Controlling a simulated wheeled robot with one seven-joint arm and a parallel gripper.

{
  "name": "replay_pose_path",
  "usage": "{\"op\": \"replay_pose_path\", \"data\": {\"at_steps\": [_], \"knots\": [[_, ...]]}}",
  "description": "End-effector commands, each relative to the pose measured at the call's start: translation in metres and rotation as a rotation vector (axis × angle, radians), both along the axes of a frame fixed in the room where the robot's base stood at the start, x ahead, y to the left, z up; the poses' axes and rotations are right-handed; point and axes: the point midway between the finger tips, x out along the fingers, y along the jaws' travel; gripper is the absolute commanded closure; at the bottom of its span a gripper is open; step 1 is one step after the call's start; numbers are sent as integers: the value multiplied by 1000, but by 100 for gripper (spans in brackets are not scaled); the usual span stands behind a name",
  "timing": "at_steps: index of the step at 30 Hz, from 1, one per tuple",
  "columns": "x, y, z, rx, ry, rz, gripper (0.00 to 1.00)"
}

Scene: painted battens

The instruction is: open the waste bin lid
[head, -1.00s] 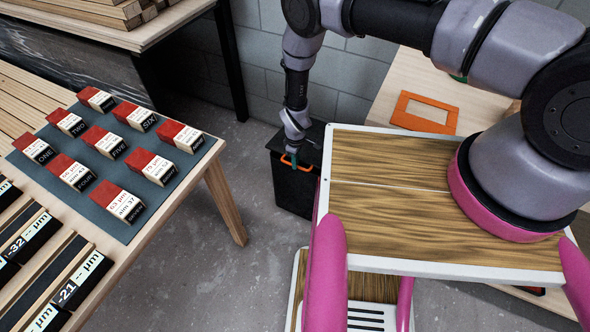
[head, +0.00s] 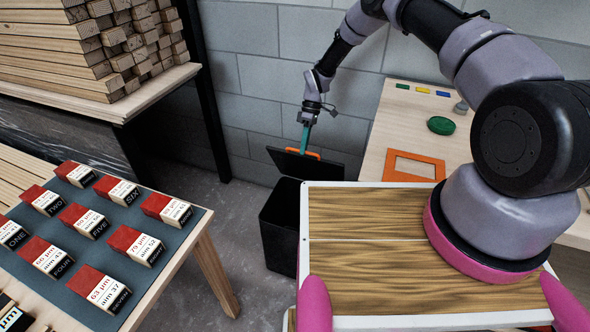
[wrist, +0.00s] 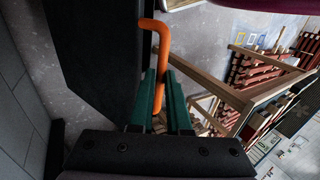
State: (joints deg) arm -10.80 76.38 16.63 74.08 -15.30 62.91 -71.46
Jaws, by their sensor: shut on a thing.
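The black waste bin (head: 277,232) stands on the floor by the grey block wall, partly hidden behind my own base. Its black lid (head: 287,163) is raised and tilted above the open top. The orange handle (head: 302,153) is on the lid. My gripper (head: 305,142), with green fingers, is shut on the orange handle from above. In the wrist view, the green fingers (wrist: 160,98) close around the orange handle (wrist: 159,60), with the dark lid (wrist: 98,50) beside it.
A table with painted, labelled blocks (head: 95,235) on a grey mat stands at the left. Stacked battens (head: 90,45) lie on a bench behind. A bench at the right holds an orange frame (head: 413,166) and a green disc (head: 441,125).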

Motion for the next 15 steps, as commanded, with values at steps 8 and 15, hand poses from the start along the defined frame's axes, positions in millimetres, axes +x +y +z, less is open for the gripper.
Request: {"op": "replay_pose_path", "data": {"at_steps": [8, 15], "knots": [[60, -28, 13, -11, -13, 2, 100], [84, -37, 17, -12, -7, 3, 100]]}}
